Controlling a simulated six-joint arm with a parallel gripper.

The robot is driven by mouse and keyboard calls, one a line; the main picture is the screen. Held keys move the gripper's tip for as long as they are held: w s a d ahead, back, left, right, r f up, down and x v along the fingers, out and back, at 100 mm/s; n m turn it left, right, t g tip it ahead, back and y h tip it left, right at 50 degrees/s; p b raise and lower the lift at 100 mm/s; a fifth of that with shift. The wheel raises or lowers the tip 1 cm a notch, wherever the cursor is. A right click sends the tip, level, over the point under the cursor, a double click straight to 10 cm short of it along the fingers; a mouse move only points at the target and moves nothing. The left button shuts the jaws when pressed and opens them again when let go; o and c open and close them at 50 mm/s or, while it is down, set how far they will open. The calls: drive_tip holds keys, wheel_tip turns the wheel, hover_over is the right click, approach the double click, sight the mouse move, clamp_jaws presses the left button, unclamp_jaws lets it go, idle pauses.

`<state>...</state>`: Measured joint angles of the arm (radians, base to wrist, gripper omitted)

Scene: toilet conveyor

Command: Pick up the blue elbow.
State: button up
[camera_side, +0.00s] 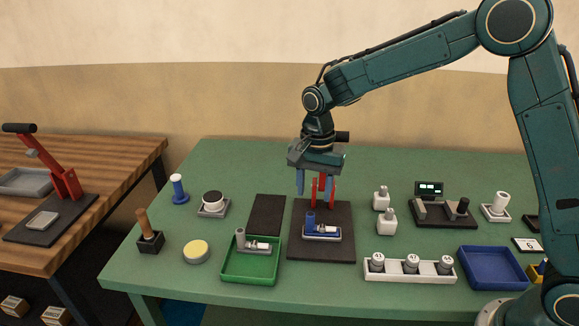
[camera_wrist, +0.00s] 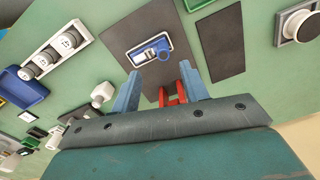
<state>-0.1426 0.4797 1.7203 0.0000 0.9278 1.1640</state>
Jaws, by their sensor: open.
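In the wrist view the blue elbow (camera_wrist: 163,49) shows at the right end of the holder, ahead of the fingers. My gripper (camera_side: 315,192) is open and empty, above the dark mat and apart from the elbow. In the wrist view my gripper (camera_wrist: 158,73) has its two blue fingers spread, with the holder beyond them.
A red clamp-like fixture (camera_side: 330,190) stands at the mat's far side, close to my fingers. A green tray (camera_side: 250,276) holds a grey elbow on the left. A white rack (camera_side: 390,274) of fittings and an empty blue tray (camera_side: 492,266) are on the right.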

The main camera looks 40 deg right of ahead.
sight(310, 214)
drive_tip(key=shift+w+a+f, duration=0.1)
drive_tip(key=shift+w+f, duration=0.2)
drive_tip(key=shift+f, duration=0.25)
drive_tip(key=shift+f, duration=0.15)
drive_tip(key=shift+f, duration=3.6)
clamp_jaws()
drive_tip(key=shift+r, duration=0.15)
